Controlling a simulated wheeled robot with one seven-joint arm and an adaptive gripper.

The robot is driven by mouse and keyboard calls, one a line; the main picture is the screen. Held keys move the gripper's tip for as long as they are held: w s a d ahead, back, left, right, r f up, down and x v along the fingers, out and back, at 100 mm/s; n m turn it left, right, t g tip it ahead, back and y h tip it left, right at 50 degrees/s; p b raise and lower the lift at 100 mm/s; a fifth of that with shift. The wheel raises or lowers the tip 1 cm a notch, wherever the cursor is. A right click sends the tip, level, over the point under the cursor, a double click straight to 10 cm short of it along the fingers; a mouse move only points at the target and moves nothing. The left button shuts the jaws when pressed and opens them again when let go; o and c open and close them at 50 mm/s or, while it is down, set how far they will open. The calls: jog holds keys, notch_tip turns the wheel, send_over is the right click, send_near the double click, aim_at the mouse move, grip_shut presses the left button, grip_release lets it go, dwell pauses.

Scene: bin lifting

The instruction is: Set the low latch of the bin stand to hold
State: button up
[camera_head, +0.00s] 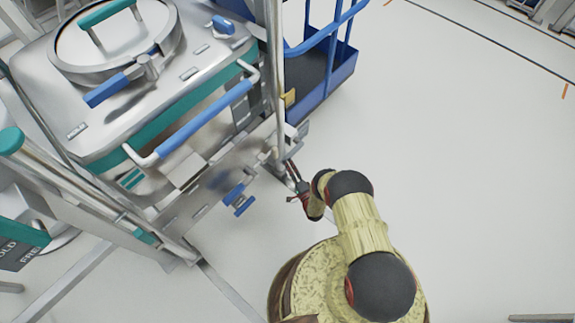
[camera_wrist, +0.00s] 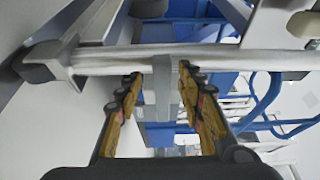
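The bin stand (camera_head: 172,240) is a metal frame holding a silver bin (camera_head: 75,55) with teal trim and blue handles. A blue-handled fitting (camera_head: 238,198) sits low on the stand's front; I cannot tell whether it is the low latch. My gripper (camera_head: 297,190) is low beside the stand's right post (camera_head: 274,75). In the wrist view my gripper (camera_wrist: 160,72) is open. A grey upright piece (camera_wrist: 162,88) shows between its fingers, and a pale horizontal bar (camera_wrist: 110,60) crosses just beyond the tips. Contact and the latch setting cannot be made out.
A blue cart (camera_head: 325,75) stands behind the stand on the right. A dark sign (camera_head: 18,254), partly cut off, has lettering that seems to read hold and free. A floor-level leg (camera_head: 232,292) reaches forward from the stand. The floor (camera_head: 460,150) to the right is clear.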

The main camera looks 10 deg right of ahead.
jog(key=v, duration=1)
jog(key=shift+s, duration=0.15)
jog(key=shift+d, duration=0.1)
